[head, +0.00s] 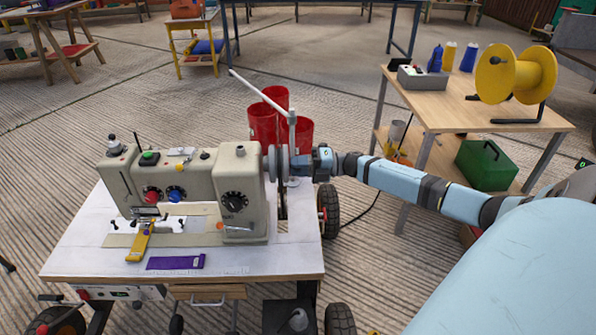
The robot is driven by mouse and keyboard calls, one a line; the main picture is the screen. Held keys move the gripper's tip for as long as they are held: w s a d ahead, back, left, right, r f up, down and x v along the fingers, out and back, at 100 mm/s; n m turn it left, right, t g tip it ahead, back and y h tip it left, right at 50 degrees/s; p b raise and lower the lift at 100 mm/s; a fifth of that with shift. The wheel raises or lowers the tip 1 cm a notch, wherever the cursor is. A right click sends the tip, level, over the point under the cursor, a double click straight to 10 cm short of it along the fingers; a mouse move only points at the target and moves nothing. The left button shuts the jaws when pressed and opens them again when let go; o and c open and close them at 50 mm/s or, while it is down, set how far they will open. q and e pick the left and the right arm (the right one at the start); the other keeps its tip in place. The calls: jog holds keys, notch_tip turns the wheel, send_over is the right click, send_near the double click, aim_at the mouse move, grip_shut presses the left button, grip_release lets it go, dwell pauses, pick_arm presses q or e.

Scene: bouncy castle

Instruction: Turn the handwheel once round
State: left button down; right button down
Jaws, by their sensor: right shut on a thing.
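A beige sewing machine (190,185) stands on a white wheeled table (290,262). Its grey handwheel (272,163) is on the right end of the machine. My right arm comes in from the right, and my right gripper (297,162) is at the handwheel's rim, shut on it. The fingertips are small here and partly hidden against the wheel. My left gripper is not in view.
A yellow strip (141,241) and a purple strip (175,262) lie on the table front. At right, a wooden table (450,112) holds a yellow spool (513,75).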

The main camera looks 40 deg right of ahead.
jog(key=n, duration=0.2)
jog(key=n+b, duration=0.1)
jog(key=shift+w+d+r, duration=0.25)
jog(key=shift+r, duration=0.1)
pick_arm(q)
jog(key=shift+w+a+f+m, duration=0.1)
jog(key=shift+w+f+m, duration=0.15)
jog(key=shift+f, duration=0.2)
pick_arm(e)
jog(key=shift+w+d+r+n, duration=0.1)
jog(key=shift+r+n, duration=0.15)
jog(key=shift+n, duration=0.55)
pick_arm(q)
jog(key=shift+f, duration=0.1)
pick_arm(e)
jog(key=c, duration=1)
grip_release()
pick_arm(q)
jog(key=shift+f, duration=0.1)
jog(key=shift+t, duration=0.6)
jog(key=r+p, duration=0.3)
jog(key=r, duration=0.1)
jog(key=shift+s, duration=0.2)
pick_arm(e)
jog(key=v, duration=1.4)
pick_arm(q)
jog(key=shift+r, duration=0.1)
